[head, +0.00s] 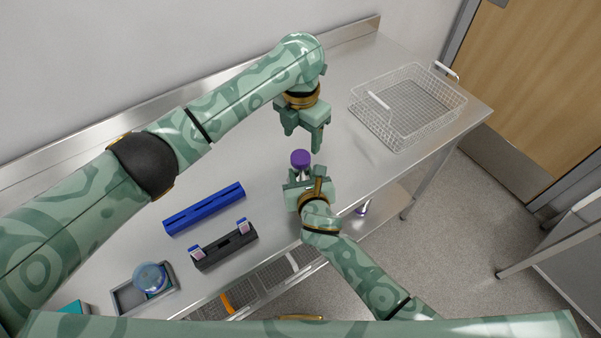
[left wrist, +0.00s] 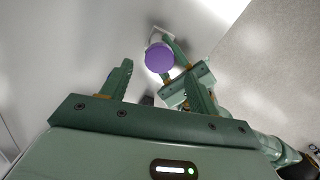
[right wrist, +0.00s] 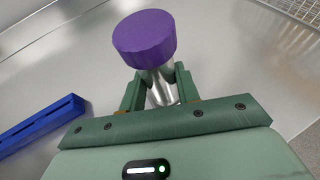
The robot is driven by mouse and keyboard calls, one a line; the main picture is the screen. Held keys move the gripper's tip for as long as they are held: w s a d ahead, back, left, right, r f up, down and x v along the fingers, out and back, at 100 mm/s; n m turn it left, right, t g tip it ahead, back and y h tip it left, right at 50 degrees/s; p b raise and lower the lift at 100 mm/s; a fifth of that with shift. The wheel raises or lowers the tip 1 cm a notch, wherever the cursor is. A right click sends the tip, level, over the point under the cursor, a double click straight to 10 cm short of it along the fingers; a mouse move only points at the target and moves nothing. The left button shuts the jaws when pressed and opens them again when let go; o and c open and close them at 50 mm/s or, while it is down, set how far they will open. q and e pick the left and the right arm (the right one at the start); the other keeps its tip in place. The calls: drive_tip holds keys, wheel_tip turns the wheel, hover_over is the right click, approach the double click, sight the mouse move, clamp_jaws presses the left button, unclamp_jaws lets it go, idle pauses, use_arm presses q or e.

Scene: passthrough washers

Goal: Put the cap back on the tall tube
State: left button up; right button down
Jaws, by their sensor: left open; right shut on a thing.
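A purple cap (head: 300,158) sits on top of the clear tall tube (right wrist: 162,90). In the right wrist view the cap (right wrist: 144,38) covers the tube's upper end; I cannot tell how firmly it is seated. My right gripper (head: 306,180) is shut on the tube below the cap and holds it above the table. My left gripper (head: 303,140) is open and empty, just above and behind the cap, fingers pointing down. In the left wrist view the cap (left wrist: 159,57) lies beyond the fingertips, apart from them.
A blue rack (head: 204,208) and a black rack (head: 226,249) with two small tubes stand left of my right gripper. A grey tray (head: 127,297) holds a round blue-lidded container (head: 150,278). A wire basket (head: 407,106) stands at the right. The steel table (head: 345,150) is clear between.

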use_arm(q)
drive_tip(key=n, duration=0.6)
drive_tip(key=shift+r, duration=0.3)
drive_tip(key=n, duration=0.3)
drive_tip(key=shift+r, duration=0.1)
drive_tip(key=n, duration=0.6)
drive_tip(key=shift+r, duration=0.2)
drive_tip(key=n, duration=0.3)
drive_tip(key=shift+r, duration=0.1)
drive_tip(key=n, duration=0.6)
drive_tip(key=shift+s+r, duration=0.1)
drive_tip(key=n, duration=0.8)
drive_tip(key=shift+s+a, duration=0.1)
drive_tip(key=n, duration=0.5)
